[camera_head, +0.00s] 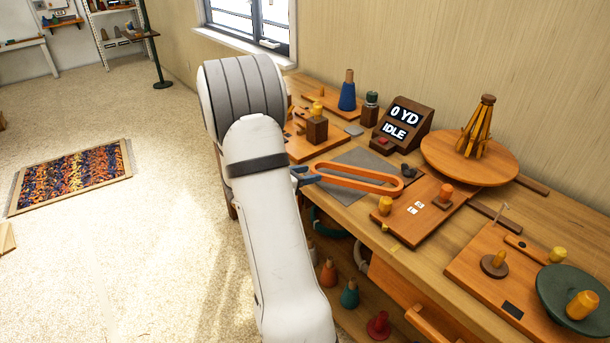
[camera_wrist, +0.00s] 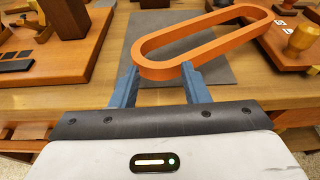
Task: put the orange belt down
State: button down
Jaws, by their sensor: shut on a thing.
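The orange belt (camera_head: 371,184) is a long, closed loop with rounded ends. My gripper (camera_head: 303,175) is shut on its near left end. In the wrist view the blue-grey fingers of my gripper (camera_wrist: 158,76) pinch that end of the belt (camera_wrist: 208,41), and the rest of the loop reaches away to the upper right. The belt lies over a grey mat (camera_head: 347,163) on the workbench. I cannot tell whether it touches the mat or is held just above it.
A wooden board with yellow and orange pegs (camera_head: 420,215) lies right of the belt. A sign reading "0 YD IDLE" (camera_head: 402,125), a wooden turntable (camera_head: 500,165) and a blue cone (camera_head: 347,95) stand behind. A peg block (camera_head: 317,129) is behind-left. Some grey mat is bare.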

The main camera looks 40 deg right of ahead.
jog(key=shift+f+b, duration=0.3)
jog(key=shift+f, duration=0.2)
jog(key=c, duration=0.8)
grip_release()
jog(key=shift+r, duration=0.1)
